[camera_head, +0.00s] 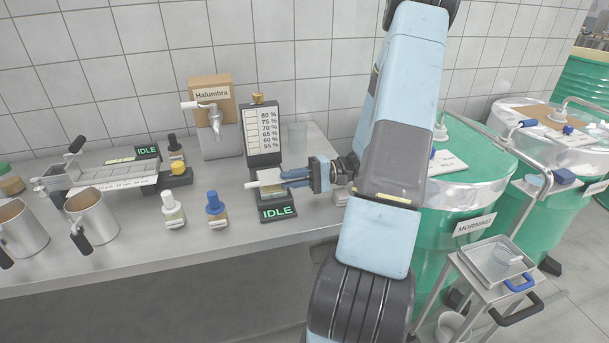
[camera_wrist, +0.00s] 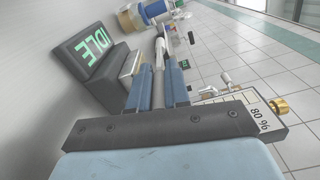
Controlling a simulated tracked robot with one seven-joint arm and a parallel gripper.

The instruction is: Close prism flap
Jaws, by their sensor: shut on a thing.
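The refractometer is a dark unit with a green IDLE display (camera_head: 277,211) on the steel bench, below the percent scale. It also shows in the wrist view (camera_wrist: 88,50), at the upper left. The pale prism flap (camera_head: 267,176) is at its top, partly covered by my fingers; its exact angle is hard to tell. My gripper (camera_head: 284,180) reaches in from the right with its blue fingers at the flap. In the wrist view my gripper (camera_wrist: 159,78) is shut on a slim white bar (camera_wrist: 159,53), which appears to be the flap's handle.
The percent scale stand (camera_head: 262,131) with a brass knob is close behind. A white-capped bottle (camera_head: 173,211) and a blue-capped bottle (camera_head: 216,210) stand to the left. A clear cup (camera_head: 297,137) is behind my gripper. Green drums (camera_head: 470,190) stand right of the bench.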

